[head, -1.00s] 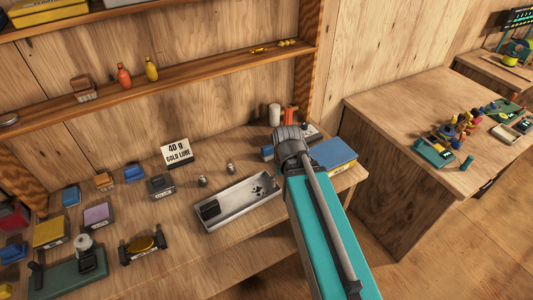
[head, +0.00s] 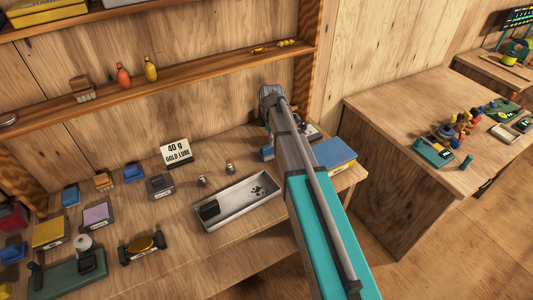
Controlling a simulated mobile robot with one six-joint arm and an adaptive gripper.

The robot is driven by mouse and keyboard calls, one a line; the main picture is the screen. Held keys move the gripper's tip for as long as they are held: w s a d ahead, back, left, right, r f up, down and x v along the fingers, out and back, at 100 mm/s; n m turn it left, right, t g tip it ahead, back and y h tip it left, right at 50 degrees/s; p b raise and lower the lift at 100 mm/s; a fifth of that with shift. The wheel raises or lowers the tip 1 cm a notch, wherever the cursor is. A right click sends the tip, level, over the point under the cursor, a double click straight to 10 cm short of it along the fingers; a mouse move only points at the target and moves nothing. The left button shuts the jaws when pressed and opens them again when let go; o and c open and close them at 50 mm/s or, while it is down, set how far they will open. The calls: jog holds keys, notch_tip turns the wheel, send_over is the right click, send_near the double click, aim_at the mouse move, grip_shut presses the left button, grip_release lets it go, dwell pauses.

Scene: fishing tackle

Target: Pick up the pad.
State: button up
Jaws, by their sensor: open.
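I cannot tell for certain which thing is the pad. A flat blue block with a yellowish side (head: 335,155) lies at the right end of the bench, just right of my arm. A purple-topped small block (head: 97,216) and a yellow-topped block (head: 50,232) sit on the left part of the bench. My arm reaches up from the lower right across the bench's right end. My gripper is not seen; the arm's far end hides what is behind it.
A grey metal tray (head: 238,202) with a dark block and dark bits lies mid-bench. A "40 g gold lure" sign (head: 176,152) stands behind it. A green device (head: 75,275) and a dark stand with a gold lure (head: 143,246) are front left. A shelf (head: 200,72) runs above.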

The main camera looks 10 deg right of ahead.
aim_at(267, 146)
jog(key=w+n, duration=0.5)
jog(key=w, duration=0.2)
jog(key=shift+w+n, duration=0.25)
jog(key=shift+n, duration=0.05)
notch_tip(267, 146, down, 9)
jog(key=b, duration=0.8)
jog(key=shift+r+b, duration=0.15)
jog(key=shift+b, duration=0.15)
jog(key=shift+s+d+f+b, duration=0.1)
jog(key=shift+f+b, duration=2.5)
grip_shut()
